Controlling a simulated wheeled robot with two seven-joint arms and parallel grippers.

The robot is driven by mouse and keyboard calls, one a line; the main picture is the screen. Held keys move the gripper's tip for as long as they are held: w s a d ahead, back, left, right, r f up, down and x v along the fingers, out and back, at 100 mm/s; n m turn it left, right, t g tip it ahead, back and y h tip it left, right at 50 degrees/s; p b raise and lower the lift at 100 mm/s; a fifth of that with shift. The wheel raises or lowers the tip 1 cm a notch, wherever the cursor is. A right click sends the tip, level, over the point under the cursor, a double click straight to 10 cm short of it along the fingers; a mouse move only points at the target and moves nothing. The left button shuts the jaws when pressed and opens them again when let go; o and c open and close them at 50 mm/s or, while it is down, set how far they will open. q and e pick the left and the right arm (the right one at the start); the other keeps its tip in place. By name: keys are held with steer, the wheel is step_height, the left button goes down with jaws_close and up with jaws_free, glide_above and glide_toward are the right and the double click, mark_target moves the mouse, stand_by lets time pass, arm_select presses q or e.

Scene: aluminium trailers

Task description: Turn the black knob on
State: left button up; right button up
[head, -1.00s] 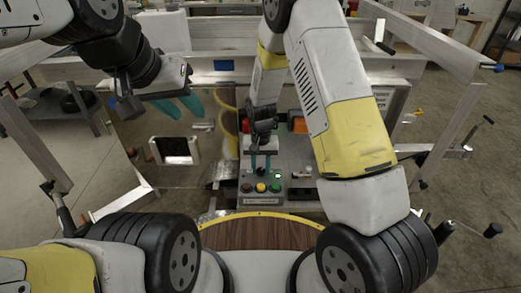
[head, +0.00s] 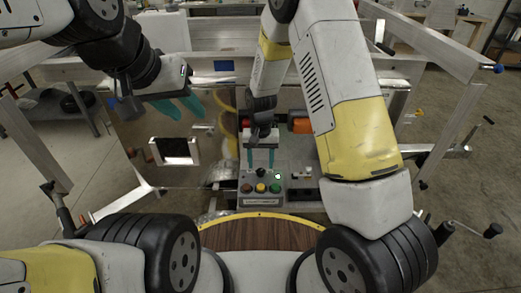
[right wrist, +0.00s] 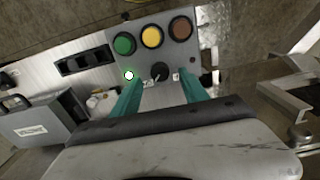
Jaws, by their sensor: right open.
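The black knob (right wrist: 160,71) is on a grey control panel, just below the yellow button in the right wrist view. In the head view the knob (head: 261,172) shows small above the row of buttons. My right gripper (right wrist: 158,92) is open, its two teal fingers pointing at the panel on either side of the knob's line. It also shows in the head view (head: 261,158). The fingertips look close to the knob; I cannot tell whether they touch it. My left gripper (head: 180,107) is at the upper left with its teal fingers apart, away from the panel.
Beside the knob is a lit white-green indicator (right wrist: 129,76). Green (right wrist: 124,44), yellow (right wrist: 151,36) and brown-red (right wrist: 180,28) buttons form a row. A black socket strip (right wrist: 84,62) lies left of them. A metal sheet with a white-framed opening (head: 175,151) stands left of the panel.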

steer(key=shift+r, duration=2.3)
steer(key=shift+r, duration=0.2)
step_height(320, 180, up, 8)
steer(key=t+y, duration=0.1)
glide_above(261, 171)
steer(key=d, duration=0.3)
steer(key=s+d+r+t+y, duration=0.1)
steer(key=s+d+r, duration=0.15)
steer(key=r, duration=0.25)
steer(key=s+d+r, duration=0.1)
steer(key=s+r, duration=0.2)
steer(key=r, duration=0.2)
steer(key=s+d+r+t, duration=0.2)
steer(key=s+d+r, duration=0.1)
steer(key=s+r, duration=0.2)
steer(key=s+d+r+t, duration=0.2)
steer(key=s+d+r, duration=0.2)
steer(key=s, duration=0.5)
steer(key=shift+s+r+n, duration=0.3)
steer(key=shift+r+n, duration=0.1)
steer(key=shift+r, duration=0.3)
